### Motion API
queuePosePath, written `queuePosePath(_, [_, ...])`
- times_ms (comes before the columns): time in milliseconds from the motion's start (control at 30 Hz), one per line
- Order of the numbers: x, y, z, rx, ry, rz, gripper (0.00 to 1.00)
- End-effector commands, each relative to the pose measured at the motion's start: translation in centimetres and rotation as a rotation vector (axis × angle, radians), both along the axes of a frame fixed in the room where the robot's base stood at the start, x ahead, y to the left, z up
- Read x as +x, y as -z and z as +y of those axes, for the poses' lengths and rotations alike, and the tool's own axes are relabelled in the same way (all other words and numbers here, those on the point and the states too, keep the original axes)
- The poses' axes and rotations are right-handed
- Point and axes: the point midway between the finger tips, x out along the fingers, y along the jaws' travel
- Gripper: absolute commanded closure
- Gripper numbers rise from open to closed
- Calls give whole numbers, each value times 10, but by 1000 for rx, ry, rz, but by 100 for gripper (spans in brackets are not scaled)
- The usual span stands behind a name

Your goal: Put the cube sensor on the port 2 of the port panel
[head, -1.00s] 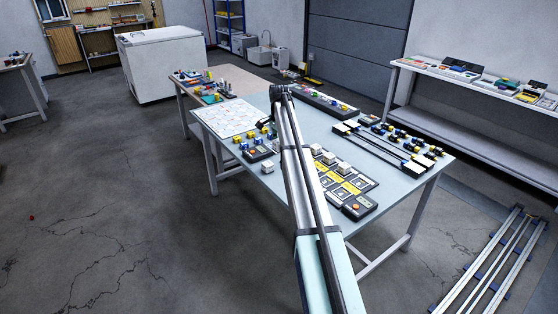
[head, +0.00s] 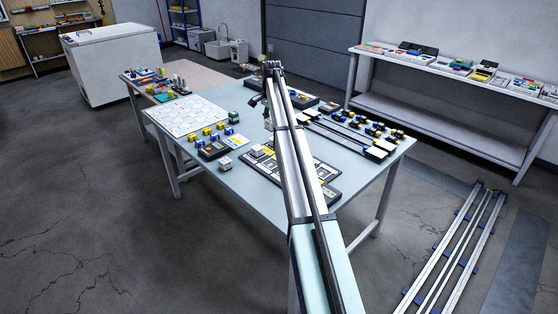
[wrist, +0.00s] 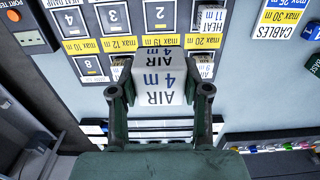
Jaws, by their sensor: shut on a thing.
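A white cube sensor (wrist: 158,88) marked "AIR 4 m" is between the two dark green fingers of my gripper (wrist: 158,100) in the wrist view. My gripper is shut on it. The cube is over the port panel (wrist: 90,35) and hides part of it; I cannot tell whether it touches it. The wrist view shows the panel upside down, with port 2 (wrist: 160,14) at the top middle, beside port 3. Port 2 shows no cube. In the head view the panel (head: 322,178) lies on the table, partly behind my arm; the gripper (head: 267,112) is small.
A white HEAT cube (wrist: 210,22) stands beside port 2, with another (wrist: 205,66) in the lower row. A button box (wrist: 14,18) is at the panel's end. A loose white cube (head: 225,163) and a white board (head: 186,115) lie on the table (head: 240,190). Rails are beyond.

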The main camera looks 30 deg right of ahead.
Motion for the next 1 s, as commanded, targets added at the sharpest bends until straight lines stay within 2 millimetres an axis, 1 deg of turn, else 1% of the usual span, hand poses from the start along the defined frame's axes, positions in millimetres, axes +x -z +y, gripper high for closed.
queuePosePath(33, [-2,11,1,1,0,3,88])
queuePosePath(300, [-2,76,1,1,1,3,88])
queuePosePath(400, [-2,99,1,1,1,3,88])
queuePosePath(500, [-1,117,0,1,1,3,88])
queuePosePath(600, [-1,129,0,1,1,1,88])
queuePosePath(867, [-1,144,0,1,1,1,88])
queuePosePath(1000, [-1,163,0,1,1,3,88])
